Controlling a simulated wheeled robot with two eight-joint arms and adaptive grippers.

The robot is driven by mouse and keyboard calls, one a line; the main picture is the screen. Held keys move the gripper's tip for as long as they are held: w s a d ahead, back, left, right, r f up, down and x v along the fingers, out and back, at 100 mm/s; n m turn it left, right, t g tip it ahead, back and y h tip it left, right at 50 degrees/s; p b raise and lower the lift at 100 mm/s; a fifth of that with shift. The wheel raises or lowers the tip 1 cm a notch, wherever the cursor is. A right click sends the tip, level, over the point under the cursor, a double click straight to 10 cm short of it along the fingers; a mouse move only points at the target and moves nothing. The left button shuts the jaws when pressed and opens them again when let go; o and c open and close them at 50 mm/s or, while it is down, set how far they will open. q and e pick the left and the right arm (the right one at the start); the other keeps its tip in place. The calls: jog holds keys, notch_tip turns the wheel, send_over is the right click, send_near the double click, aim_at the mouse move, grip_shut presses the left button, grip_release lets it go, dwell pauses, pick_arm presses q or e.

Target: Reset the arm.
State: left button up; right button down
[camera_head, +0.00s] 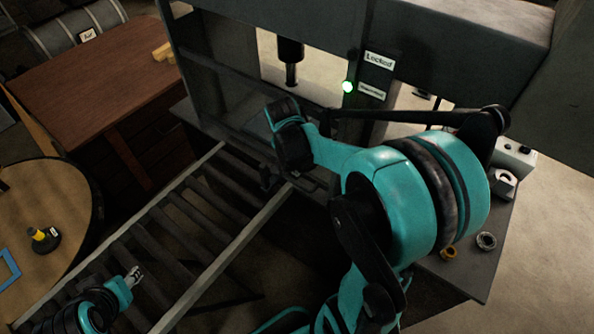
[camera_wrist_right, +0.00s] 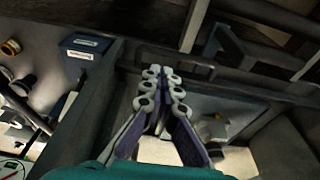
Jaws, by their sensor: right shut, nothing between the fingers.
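My right arm (camera_head: 400,190) is teal and black and reaches across the front of the grey press-like machine (camera_head: 215,75). My right gripper (camera_wrist_right: 162,78) shows in the right wrist view with its fingers together and nothing between them. In the head view its fingers are mostly hidden by the arm's own wrist. My left gripper (camera_head: 133,276) is at the lower left of the head view, over the slatted roller track. It is small there, and I cannot tell whether its fingers are open or shut.
The machine carries a "Locked" sign (camera_head: 380,61) and a lit green lamp (camera_head: 347,87). The slatted track (camera_head: 220,245) runs up to it. A round table (camera_head: 45,215) with a yellow-and-black item (camera_head: 44,238) and a brown desk (camera_head: 95,80) stand left. Small rings (camera_head: 486,240) lie right.

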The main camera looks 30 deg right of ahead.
jog(key=r, duration=0.2)
jog(key=r+p, duration=0.1)
jog(key=r, duration=0.1)
jog(key=shift+a+r, duration=0.1)
jog(key=shift+a, duration=0.15)
jog(key=shift+s+a, duration=0.1)
jog(key=s+a+f+n+t+y+b, duration=0.2)
jog(key=s+a+n+t+b, duration=0.4)
jog(key=a+n, duration=0.7)
jog(key=shift+s+f+n+b, duration=0.55)
jog(key=shift+s+b, duration=0.2)
jog(key=shift+s, duration=0.45)
